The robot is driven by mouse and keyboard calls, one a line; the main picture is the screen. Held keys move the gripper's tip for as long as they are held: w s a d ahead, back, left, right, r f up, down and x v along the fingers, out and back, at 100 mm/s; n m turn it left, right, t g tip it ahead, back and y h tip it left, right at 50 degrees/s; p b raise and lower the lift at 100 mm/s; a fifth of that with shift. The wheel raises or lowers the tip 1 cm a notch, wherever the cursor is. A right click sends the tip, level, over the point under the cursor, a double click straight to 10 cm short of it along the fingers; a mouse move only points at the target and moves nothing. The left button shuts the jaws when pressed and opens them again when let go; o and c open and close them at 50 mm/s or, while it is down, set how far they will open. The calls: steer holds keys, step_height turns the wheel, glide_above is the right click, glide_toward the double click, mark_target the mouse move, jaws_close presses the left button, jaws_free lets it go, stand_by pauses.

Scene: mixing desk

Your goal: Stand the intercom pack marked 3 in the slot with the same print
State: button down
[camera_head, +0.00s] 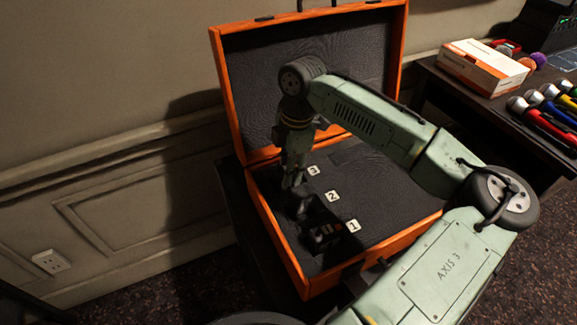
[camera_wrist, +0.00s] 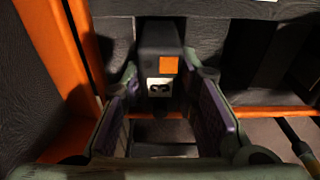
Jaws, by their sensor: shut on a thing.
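The intercom pack marked 3 (camera_wrist: 160,55) is dark, with a white label and an orange square on its face. It sits between the two fingers of my gripper (camera_wrist: 164,80) in the wrist view. In the head view my gripper (camera_head: 293,180) points down over the left part of the case's foam, beside the printed 3 (camera_head: 313,170). The held pack is hard to pick out there, and I cannot tell how far it is inside a slot. The foam also carries the prints 2 (camera_head: 332,196) and 1 (camera_head: 353,225).
The open orange case (camera_head: 283,250) has its lid (camera_head: 235,100) raised behind my arm. A dark pack-like thing (camera_head: 322,238) stands in the foam beside print 1. A desk at right holds a white-orange box (camera_head: 480,65) and several microphones (camera_head: 545,110). The wall is close on the left.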

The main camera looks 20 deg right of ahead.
steer(key=shift+f, duration=0.2)
stand_by(0.6)
steer(key=c, duration=1.2)
jaws_free()
steer(key=r, duration=0.4)
steer(key=d+r, duration=0.1)
steer(key=r, duration=0.7)
steer(key=shift+w+d, duration=0.15)
steer(key=shift+d, duration=0.05)
